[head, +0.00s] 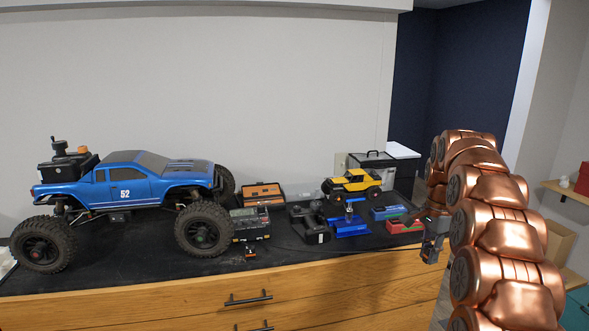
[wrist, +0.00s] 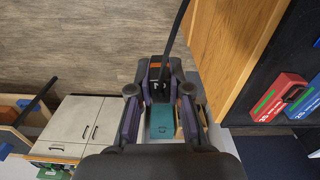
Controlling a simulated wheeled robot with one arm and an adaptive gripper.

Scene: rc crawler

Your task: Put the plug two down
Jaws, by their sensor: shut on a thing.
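My gripper (wrist: 160,92) is shut on a dark plug (wrist: 157,76) with an orange end, which I take to be plug two. A black cable runs from it toward the top of the wrist view. The plug is over the floor, off the edge of the wooden counter. In the head view my gripper (head: 435,246) hangs at the right end of the counter, beside the red battery pack; the plug is hard to make out there. A small black and orange connector (head: 250,253) lies near the counter's front edge.
A white cabinet (wrist: 80,120) stands below.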

